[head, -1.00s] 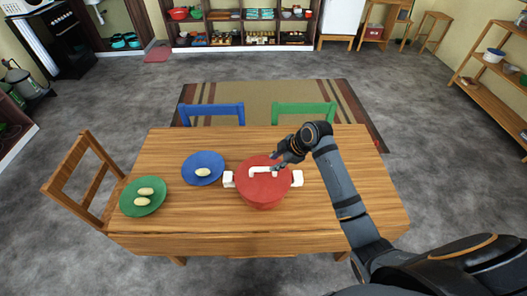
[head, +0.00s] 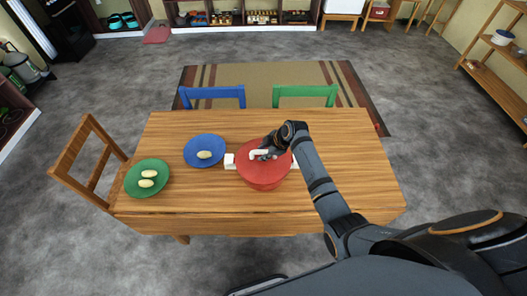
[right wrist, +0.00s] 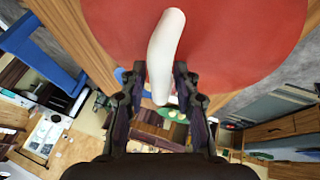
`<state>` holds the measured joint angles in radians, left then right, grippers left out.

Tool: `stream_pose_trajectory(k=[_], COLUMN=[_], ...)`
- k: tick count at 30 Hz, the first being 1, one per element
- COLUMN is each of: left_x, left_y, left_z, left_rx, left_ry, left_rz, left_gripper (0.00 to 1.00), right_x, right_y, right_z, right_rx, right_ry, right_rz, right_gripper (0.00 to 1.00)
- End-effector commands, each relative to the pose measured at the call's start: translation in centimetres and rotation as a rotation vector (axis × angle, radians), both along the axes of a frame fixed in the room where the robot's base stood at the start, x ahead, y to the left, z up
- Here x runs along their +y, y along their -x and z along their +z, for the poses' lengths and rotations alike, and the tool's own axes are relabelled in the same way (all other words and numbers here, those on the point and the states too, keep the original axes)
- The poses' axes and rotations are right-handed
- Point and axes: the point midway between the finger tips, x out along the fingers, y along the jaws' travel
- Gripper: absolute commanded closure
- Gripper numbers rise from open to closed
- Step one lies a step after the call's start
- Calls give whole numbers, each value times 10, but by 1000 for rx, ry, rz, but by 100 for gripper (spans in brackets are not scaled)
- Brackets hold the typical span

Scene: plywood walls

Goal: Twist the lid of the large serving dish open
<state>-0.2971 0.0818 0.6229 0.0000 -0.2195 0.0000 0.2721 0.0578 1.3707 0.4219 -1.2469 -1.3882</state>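The large serving dish is a red pot (head: 263,184) with white side handles on the wooden table. Its red lid (head: 279,168) sits on top and has a white bar handle (head: 257,154). My right gripper (head: 268,151) is at the lid, over the handle's right part. In the right wrist view, its two fingers (right wrist: 159,68) stand on either side of the white handle (right wrist: 163,50), seemingly with narrow gaps. The red lid (right wrist: 240,40) fills the top of that view. The arm partly hides the pot's right handle. My left gripper is not in view.
A blue plate (head: 193,146) with one pale oval item is left of the pot. A green plate (head: 134,187) with two more is farther left. A wooden chair stands at the table's left, with blue and green chairs behind. The table's right part is mostly clear beneath my arm.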

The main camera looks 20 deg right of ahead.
Motion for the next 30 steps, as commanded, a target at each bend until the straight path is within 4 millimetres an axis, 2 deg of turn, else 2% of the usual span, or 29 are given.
stream_pose_trajectory(k=[4, 5, 11, 18, 24, 30], left_x=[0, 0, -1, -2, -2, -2], left_y=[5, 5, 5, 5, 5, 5], left_z=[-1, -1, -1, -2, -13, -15], left_rx=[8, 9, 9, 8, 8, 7], left_ry=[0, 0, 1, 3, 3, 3], left_rz=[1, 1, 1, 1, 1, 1], left_gripper=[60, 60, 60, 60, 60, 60], right_x=[0, 0, 0, 0, -1, 0], right_y=[0, 0, 0, 0, -1, 0], right_z=[0, 0, 0, 0, -2, 0], right_rx=[0, 0, 0, 1, 0, 1], right_ry=[0, 0, 0, 0, 1, 0], right_rz=[0, 0, -1, 5, 173, 245], right_gripper=[70, 72, 99, 100, 100, 100])
